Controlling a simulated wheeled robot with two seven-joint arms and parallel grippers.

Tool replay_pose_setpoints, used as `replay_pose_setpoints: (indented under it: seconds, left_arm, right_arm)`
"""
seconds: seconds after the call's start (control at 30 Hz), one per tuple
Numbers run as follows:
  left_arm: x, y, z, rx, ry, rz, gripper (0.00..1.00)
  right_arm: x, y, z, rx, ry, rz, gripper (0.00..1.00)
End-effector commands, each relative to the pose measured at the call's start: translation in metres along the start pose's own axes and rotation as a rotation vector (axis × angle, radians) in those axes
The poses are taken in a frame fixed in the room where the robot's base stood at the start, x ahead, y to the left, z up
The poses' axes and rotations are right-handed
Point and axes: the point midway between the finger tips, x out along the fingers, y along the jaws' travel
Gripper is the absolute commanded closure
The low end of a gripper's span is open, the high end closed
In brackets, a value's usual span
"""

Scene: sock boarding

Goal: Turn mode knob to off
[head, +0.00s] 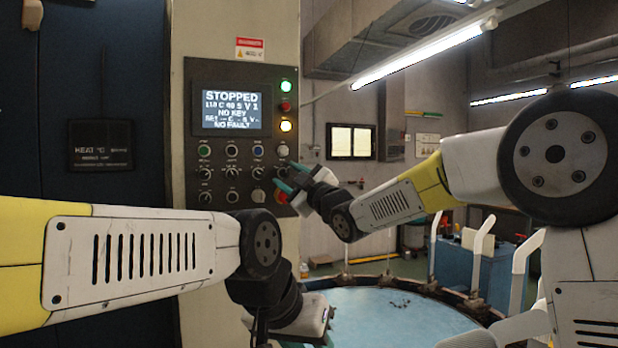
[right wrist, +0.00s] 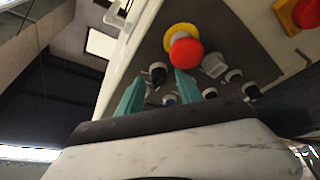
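The grey control panel (head: 243,155) carries rows of knobs and buttons below its lit screen (head: 232,97), which reads STOPPED. No knob label is legible, so I cannot tell which is the mode knob. My right gripper (head: 289,177) is at the panel's lower right, its teal fingers apart. In the right wrist view the open right gripper (right wrist: 160,84) has a black knob (right wrist: 158,70) between and beyond its fingertips; contact cannot be told. A red mushroom button (right wrist: 186,51) with a yellow collar is close by. My left gripper (head: 312,328) is low at the bottom centre, its fingers mostly hidden.
Green (head: 286,86), red (head: 286,107) and amber (head: 286,126) lamps line the screen's right side. A round pale-blue surface (head: 390,315) lies below the right arm. A blue cart (head: 460,268) with white posts stands at the right. Dark cabinet doors (head: 100,90) fill the left.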

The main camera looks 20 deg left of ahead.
Motion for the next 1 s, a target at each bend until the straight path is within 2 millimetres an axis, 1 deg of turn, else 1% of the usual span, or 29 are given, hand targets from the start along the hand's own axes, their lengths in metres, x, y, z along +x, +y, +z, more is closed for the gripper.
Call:
replay_pose_setpoints:
  seconds: [0.17, 0.27, 0.37, 0.6, 0.7, 0.83, 1.0]
  left_arm:
    - [0.000, 0.000, 0.000, 0.000, 0.000, 0.000, 0.64]
    - [0.000, 0.000, 0.000, 0.000, 0.000, 0.000, 0.64]
    - [0.000, 0.000, 0.000, 0.000, 0.000, 0.000, 0.64]
    - [0.000, 0.000, 0.000, 0.000, 0.000, 0.000, 0.64]
    - [0.000, 0.000, 0.000, 0.000, 0.000, 0.000, 0.64]
    - [0.000, 0.000, 0.000, 0.000, 0.000, 0.000, 0.64]
    - [0.000, 0.000, 0.000, 0.000, 0.000, 0.000, 0.64]
  right_arm:
    - [0.000, 0.000, 0.000, 0.000, 0.001, 0.001, 0.57]
    - [-0.005, 0.001, 0.000, 0.000, 0.001, 0.002, 0.57]
    - [-0.018, 0.002, -0.001, 0.000, 0.000, 0.002, 0.57]
    - [-0.059, 0.001, 0.000, 0.000, -0.001, 0.001, 0.57]
    - [-0.071, 0.001, 0.000, 0.000, 0.000, 0.001, 0.57]
    - [-0.078, 0.000, 0.000, 0.000, 0.000, 0.000, 0.57]
    - [-0.078, 0.000, 0.000, 0.000, 0.000, 0.000, 0.57]
